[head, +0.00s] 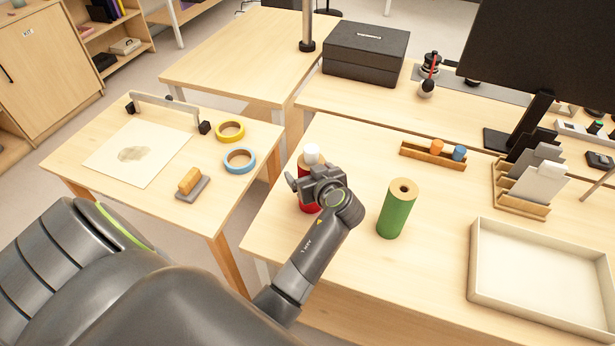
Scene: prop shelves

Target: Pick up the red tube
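The red tube (310,208) stands upright near the left edge of the middle table, with a white piece (311,153) showing at its top. My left gripper (316,182) is right at the tube, in front of its upper part, and hides much of it. The fingertips are mostly hidden, so I cannot tell whether they are closed on the tube. A green tube (397,209) with a tan top and a dark hole stands upright to the right of the gripper. My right gripper is not in view.
A wooden holder (432,157) with orange and blue pieces is behind the green tube. A white tray (540,275) lies at the right, below a card rack (530,185). Yellow (230,131) and blue tape rolls (240,159) lie on the left table. Tabletop between green tube and tray is clear.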

